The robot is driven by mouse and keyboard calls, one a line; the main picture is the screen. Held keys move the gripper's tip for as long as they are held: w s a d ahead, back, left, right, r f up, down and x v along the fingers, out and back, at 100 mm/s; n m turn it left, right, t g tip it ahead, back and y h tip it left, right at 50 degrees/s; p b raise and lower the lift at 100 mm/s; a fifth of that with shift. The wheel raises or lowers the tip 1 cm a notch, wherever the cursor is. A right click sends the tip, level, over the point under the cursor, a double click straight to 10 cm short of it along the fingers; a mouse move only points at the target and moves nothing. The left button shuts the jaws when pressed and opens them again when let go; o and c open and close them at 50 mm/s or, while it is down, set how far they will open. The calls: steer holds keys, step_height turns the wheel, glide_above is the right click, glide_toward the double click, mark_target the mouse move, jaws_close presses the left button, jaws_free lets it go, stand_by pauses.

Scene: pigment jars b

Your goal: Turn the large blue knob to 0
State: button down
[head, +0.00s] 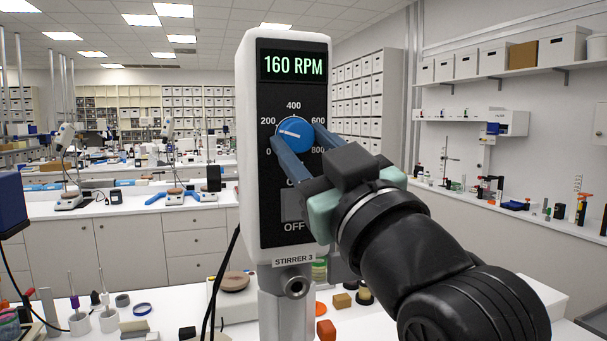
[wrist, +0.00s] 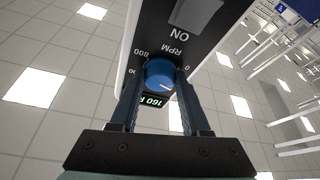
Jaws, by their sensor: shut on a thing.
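The large blue knob (head: 294,132) is on the dark front panel of the white stirrer (head: 246,200), marked STIRRER 3. Its white pointer line points left, a little below the 200 mark, on a scale from 0 to 800. The display (head: 293,66) above it reads 160 RPM. My gripper (head: 297,138) reaches in from the lower right and is shut on the knob, one blue finger on each side. In the wrist view the knob (wrist: 160,76) sits between both fingertips, and part of the display (wrist: 154,101) shows between the fingers.
A grey switch (head: 290,206) with an OFF label is below the knob, partly covered by my gripper. A black cable (head: 221,275) hangs left of the stirrer. The bench below holds several small jars and blocks.

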steer(key=n+b, duration=0.1)
steer(key=n+g+y+b, duration=0.1)
steer(key=shift+d+f+n, duration=0.1)
steer(key=shift+f+n, duration=0.15)
steer(key=shift+n, duration=0.15)
steer(key=n+b, duration=0.1)
steer(key=n+g+y+b, duration=0.1)
steer(key=n, duration=0.1)
steer(key=shift+w+r+n+b, duration=0.1)
steer(key=shift+r+n+b, duration=0.1)
steer(key=shift+n+b, duration=0.15)
steer(key=n, duration=0.1)
steer(key=n+g, duration=0.1)
steer(key=n, duration=0.1)
steer(key=shift+d+r+g+y+b, duration=0.1)
steer(key=shift+r+g+y+b, duration=0.1)
steer(key=shift+g+y+b, duration=0.15)
steer(key=shift+r+n+g, duration=0.1)
steer(key=shift+n+g, duration=0.35)
steer(key=shift+n, duration=0.9)
steer(key=shift+c, duration=1.8)
jaws_free()
steer(key=shift+d, duration=0.15)
